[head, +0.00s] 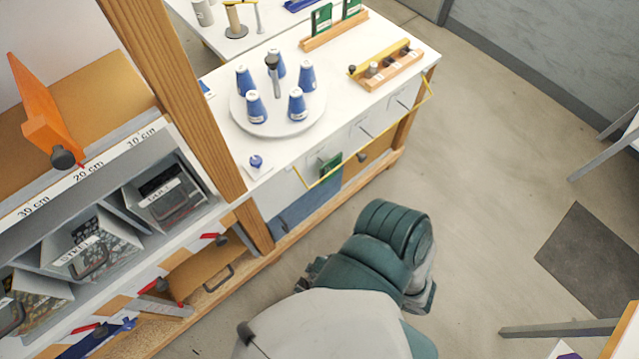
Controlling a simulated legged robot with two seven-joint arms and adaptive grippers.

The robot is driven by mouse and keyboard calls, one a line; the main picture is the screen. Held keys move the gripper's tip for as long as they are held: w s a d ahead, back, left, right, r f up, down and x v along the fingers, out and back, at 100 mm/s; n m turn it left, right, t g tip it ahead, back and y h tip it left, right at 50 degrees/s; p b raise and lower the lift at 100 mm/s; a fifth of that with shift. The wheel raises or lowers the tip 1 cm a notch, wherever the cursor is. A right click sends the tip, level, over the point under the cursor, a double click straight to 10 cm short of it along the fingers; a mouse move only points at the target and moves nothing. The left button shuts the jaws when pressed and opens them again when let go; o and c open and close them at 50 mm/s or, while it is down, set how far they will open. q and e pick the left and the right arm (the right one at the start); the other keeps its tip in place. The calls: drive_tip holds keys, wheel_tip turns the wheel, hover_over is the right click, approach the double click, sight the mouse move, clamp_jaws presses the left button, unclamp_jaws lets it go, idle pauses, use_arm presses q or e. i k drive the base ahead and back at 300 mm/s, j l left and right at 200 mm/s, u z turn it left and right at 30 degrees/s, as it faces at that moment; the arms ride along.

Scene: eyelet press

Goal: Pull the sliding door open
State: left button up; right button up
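No open sliding door shows clearly. A tan panel (200,271) with a dark bar handle stands low under the left shelving, behind the wooden post; I cannot tell for sure that it is the door. A blue-grey panel (309,211) stands low under the white bench, partly hidden by the bench front. Neither of my grippers shows. A teal and grey part of my own body fills the lower middle, apart from the panels.
The white bench (333,129) holds a round tray (275,124) with several blue cones. Left shelving holds grey bins (82,249) and an orange bracket (40,112). A wooden post (190,105) stands between. Floor (480,190) to the right is clear up to a dark mat (596,258).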

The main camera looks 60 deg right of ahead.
sight(294, 214)
drive_tip(key=z, duration=1.7)
